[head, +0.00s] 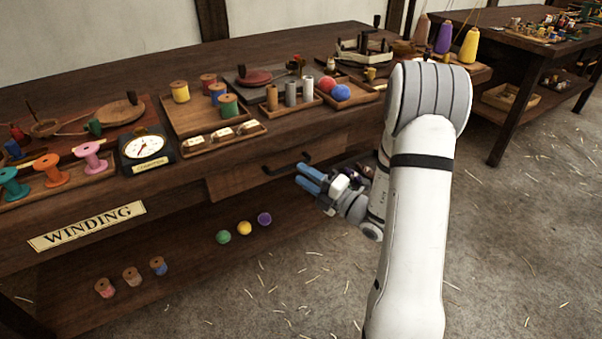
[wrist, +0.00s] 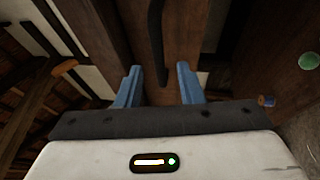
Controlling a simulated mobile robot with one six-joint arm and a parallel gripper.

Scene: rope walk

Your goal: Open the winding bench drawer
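The winding bench drawer (head: 238,181) is a brown wooden front below the bench top, right of the WINDING sign. Its dark bar handle (head: 287,164) runs along the front. In the head view I cannot tell whether the drawer stands slightly out. My gripper (head: 302,174), with blue fingers, is just in front of the handle's right part. In the wrist view the fingers (wrist: 158,74) are apart with a clear gap. The handle (wrist: 157,42) shows beyond the tips, lined up with the gap, and does not appear gripped.
The bench top (head: 100,80) carries thread spools, a dial scale (head: 143,148) and wooden trays. The lower shelf (head: 190,262) holds small balls and spools. A second table (head: 530,45) stands at the back right. The straw-strewn floor (head: 510,220) is open in front of the bench.

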